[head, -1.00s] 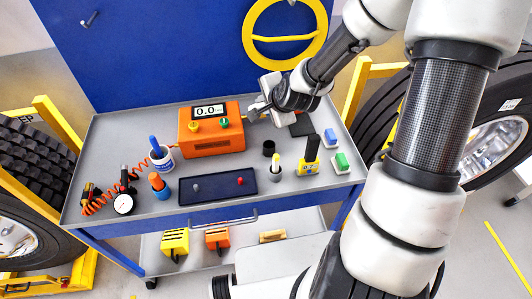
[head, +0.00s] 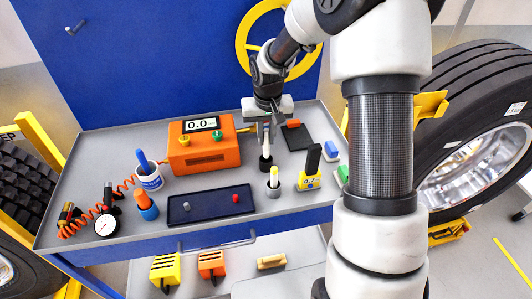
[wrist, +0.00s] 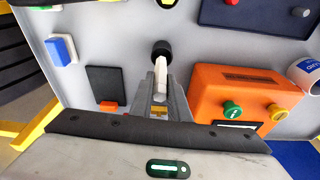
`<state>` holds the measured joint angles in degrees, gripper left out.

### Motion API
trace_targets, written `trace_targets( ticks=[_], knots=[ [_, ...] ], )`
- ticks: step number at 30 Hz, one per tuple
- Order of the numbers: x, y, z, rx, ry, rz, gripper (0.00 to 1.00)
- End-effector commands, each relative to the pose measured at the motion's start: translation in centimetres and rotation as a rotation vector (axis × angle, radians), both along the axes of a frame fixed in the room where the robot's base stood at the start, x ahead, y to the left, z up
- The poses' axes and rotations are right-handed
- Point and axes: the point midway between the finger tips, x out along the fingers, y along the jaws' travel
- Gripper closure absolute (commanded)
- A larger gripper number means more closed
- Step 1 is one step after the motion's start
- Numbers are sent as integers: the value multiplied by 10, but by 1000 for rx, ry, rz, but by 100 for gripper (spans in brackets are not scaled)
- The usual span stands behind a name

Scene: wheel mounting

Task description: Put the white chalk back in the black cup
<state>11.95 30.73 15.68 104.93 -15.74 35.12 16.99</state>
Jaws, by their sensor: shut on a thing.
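My gripper (head: 265,130) points down over the cart top, shut on the white chalk (head: 266,145). The chalk is held upright, and it also shows between the fingers in the wrist view (wrist: 160,75). The small black cup (head: 266,163) stands directly below it on the cart, and it shows just beyond the chalk's tip in the wrist view (wrist: 161,48). The chalk's lower end is at the cup's mouth. I cannot tell whether the tip is inside the rim or just above it.
A grey cup with a yellow-tipped marker (head: 274,182) stands just in front. An orange meter box (head: 203,150) is to the left, a black pad (head: 298,138) to the right. A yellow-based block (head: 310,178) and a dark tray (head: 200,207) are nearer the front edge.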

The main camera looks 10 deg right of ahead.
Motion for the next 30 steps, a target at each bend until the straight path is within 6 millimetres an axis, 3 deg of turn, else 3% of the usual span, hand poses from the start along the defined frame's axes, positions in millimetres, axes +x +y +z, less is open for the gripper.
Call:
trace_targets(
  ticks=[12, 22, 23, 26, 30],
  knots=[
    [0, 0, -46, 2, 1, -3, 100],
    [0, 0, -49, 1, -1, -3, 100],
    [0, 0, -49, 1, -1, -3, 83],
    [0, 0, -48, 1, -1, -3, 66],
    [0, 0, -48, 1, -1, -3, 66]
  ],
)
